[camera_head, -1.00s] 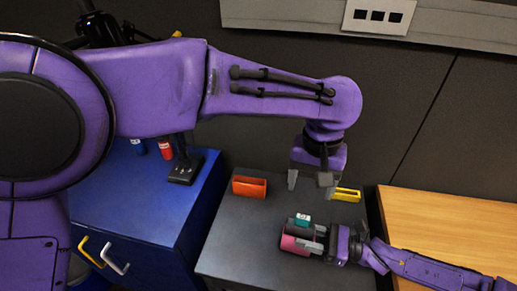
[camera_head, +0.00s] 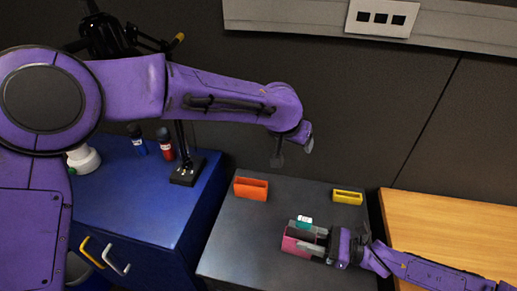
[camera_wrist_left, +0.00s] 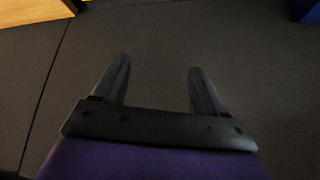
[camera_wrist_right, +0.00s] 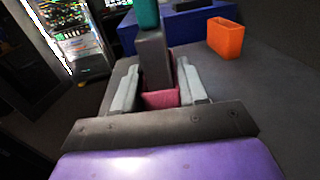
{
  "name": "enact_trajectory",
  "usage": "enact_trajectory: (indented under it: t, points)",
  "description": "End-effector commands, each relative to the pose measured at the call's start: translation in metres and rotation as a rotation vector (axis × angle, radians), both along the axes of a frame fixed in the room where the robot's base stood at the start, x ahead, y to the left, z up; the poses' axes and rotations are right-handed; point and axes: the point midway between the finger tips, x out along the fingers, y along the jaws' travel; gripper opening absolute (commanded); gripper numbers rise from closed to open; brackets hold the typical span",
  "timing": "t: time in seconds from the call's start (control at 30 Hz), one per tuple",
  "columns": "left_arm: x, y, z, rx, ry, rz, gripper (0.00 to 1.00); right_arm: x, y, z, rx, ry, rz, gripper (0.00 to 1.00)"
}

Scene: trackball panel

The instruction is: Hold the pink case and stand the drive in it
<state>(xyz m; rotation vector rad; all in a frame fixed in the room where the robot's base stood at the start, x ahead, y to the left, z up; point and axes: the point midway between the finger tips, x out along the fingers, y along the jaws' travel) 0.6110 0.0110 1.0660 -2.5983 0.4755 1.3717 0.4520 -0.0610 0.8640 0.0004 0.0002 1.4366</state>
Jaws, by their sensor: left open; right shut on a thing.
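The pink case (camera_head: 290,245) stands on the dark grey table. My right gripper (camera_head: 318,244) comes in from the right and is shut on the case; in the right wrist view its fingers (camera_wrist_right: 165,88) lie on either side of the pink case (camera_wrist_right: 160,98). The drive (camera_head: 304,222), with a teal end and a grey body, stands upright in the case; the right wrist view shows its grey body (camera_wrist_right: 153,60) rising out of the pink case. My left gripper (camera_head: 292,152) is open and empty, raised above the back of the table, apart from the drive.
An orange case (camera_head: 251,188) and a yellow case (camera_head: 347,197) stand at the back of the dark table (camera_head: 235,235). A blue cabinet (camera_head: 120,200) with bottles is at the left. A wooden table (camera_head: 450,220) is at the right.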

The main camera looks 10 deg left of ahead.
Motion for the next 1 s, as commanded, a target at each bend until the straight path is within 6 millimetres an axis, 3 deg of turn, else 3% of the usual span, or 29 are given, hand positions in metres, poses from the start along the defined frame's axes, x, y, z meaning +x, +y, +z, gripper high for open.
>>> enact_trajectory:
  t: [0.3, 0.57, 0.73, 1.0]
  points:
    - [-0.003, -0.001, -0.007, -0.114, -0.225, -0.236, 0.72, 0.0, 0.0, 0.0, 0.0, 0.0, 0.0, 0.12]
    - [-0.011, -0.002, -0.01, -0.177, -0.312, -0.369, 0.72, 0.0, 0.0, 0.0, 0.0, 0.0, 0.0, 0.12]
    - [-0.021, 0.0, -0.012, -0.252, -0.375, -0.473, 0.72, 0.0, 0.0, 0.0, 0.0, 0.0, 0.0, 0.12]
    - [-0.058, 0.006, -0.013, -0.436, -0.492, -0.704, 0.72, 0.0, 0.0, 0.0, 0.0, 0.0, 0.0, 0.12]
